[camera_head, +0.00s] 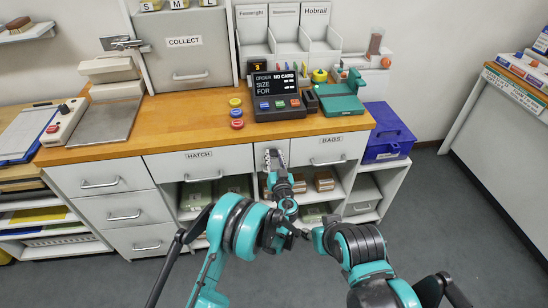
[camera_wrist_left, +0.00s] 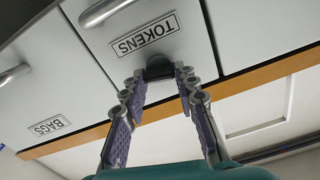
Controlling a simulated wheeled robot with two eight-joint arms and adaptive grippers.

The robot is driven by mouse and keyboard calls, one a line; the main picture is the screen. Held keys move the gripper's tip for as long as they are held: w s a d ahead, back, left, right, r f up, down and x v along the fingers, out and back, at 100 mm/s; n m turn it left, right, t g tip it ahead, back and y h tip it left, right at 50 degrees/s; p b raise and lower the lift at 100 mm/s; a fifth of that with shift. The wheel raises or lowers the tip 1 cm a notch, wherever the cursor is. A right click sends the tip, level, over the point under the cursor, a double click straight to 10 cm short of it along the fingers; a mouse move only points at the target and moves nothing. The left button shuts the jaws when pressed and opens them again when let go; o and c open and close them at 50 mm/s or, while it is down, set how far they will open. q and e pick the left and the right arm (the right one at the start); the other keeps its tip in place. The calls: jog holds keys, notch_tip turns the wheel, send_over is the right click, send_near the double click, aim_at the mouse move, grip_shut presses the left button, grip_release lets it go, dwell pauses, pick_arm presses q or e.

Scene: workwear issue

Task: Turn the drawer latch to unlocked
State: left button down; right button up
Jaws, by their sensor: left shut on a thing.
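The narrow TOKENS drawer (camera_head: 259,152) sits under the counter between the HATCH and BAGS drawers. In the left wrist view the TOKENS drawer (camera_wrist_left: 118,62) shows its label and bar handle upside down. A small black latch (camera_wrist_left: 159,66) is at the edge of its front, between my left gripper's fingertips (camera_wrist_left: 162,78). My left gripper (camera_head: 274,160) is shut on the latch; in the head view the fingers hide it. Which way the latch is turned is hard to tell. My right gripper (camera_head: 304,233) is low in front of the counter, small and partly hidden.
A card terminal (camera_head: 278,95) stands on the counter above the drawers, with a green device (camera_head: 341,95) to its right. A blue box (camera_head: 386,131) stands at the right end. Open shelves lie below. The floor at right is clear.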

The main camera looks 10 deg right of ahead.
pick_arm(q)
jog(key=m, duration=0.4)
jog(key=shift+d+m, duration=0.1)
jog(key=shift+m, duration=0.2)
jog(key=m, duration=0.3)
jog(key=shift+m, duration=0.4)
jog(key=m, duration=0.3)
jog(key=shift+f, duration=0.1)
jog(key=shift+d+m, duration=0.1)
jog(key=shift+m, duration=1.9)
jog(key=c, duration=1.2)
grip_release()
jog(key=shift+f, duration=0.1)
jog(key=shift+o, duration=0.2)
